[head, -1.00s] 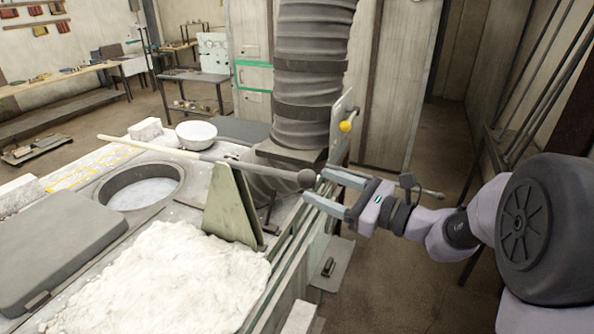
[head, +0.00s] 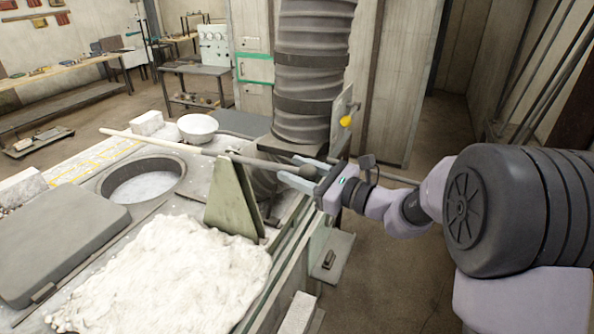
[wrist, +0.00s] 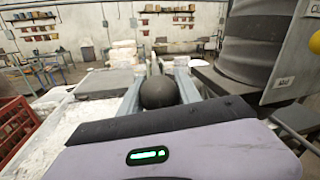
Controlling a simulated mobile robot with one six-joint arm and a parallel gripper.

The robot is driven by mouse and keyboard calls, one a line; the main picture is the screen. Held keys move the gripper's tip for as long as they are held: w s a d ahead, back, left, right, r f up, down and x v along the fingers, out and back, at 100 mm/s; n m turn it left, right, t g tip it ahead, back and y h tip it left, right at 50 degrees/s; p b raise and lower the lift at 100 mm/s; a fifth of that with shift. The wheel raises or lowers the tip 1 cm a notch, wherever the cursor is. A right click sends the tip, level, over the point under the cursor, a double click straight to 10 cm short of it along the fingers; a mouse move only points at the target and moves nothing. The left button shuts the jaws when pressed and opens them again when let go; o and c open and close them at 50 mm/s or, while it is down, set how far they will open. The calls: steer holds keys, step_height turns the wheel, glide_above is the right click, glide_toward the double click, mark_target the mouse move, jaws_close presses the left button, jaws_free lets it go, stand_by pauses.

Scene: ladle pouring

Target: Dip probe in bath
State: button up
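The probe (head: 160,144) is a long pale rod that slopes across the bench and rests on the green upright stand (head: 232,197). Its far left end lies beyond the bath. A dark ball (head: 307,171) is on its right end, and the ball also shows in the wrist view (wrist: 158,92). The bath (head: 178,176) is a round, dark-rimmed opening with pale grey content, left of the stand. My gripper (head: 303,172) is at the ball, with its two fingers open on either side of it. In the wrist view the ball sits between the fingers (wrist: 159,88).
A grey slab lid (head: 60,235) lies left of the bath, and a rumpled white sheet (head: 165,275) covers the front. A white bowl (head: 198,128) stands behind the rod. A thick ribbed duct (head: 308,75) rises close behind the gripper, beside a panel with a yellow knob (head: 346,121).

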steer(key=shift+r, duration=0.1)
jaws_close()
steer(key=r+h+p, duration=0.1)
steer(key=r+p, duration=0.1)
steer(key=p, duration=0.2)
steer(key=a+r+g+h+p, duration=0.1)
steer(key=r+p, duration=0.2)
steer(key=p, duration=0.2)
steer(key=w+a+r+g+h+p, duration=0.1)
steer(key=r+p, duration=0.2)
steer(key=p, duration=0.2)
steer(key=shift+w+a+r, duration=0.1)
steer(key=shift+a+r, duration=0.1)
steer(key=shift+w+a, duration=0.15)
steer(key=shift+a, duration=0.15)
steer(key=shift+r, duration=0.25)
steer(key=o, duration=1.3)
jaws_free()
steer(key=shift+a, duration=0.1)
steer(key=shift+c, duration=0.2)
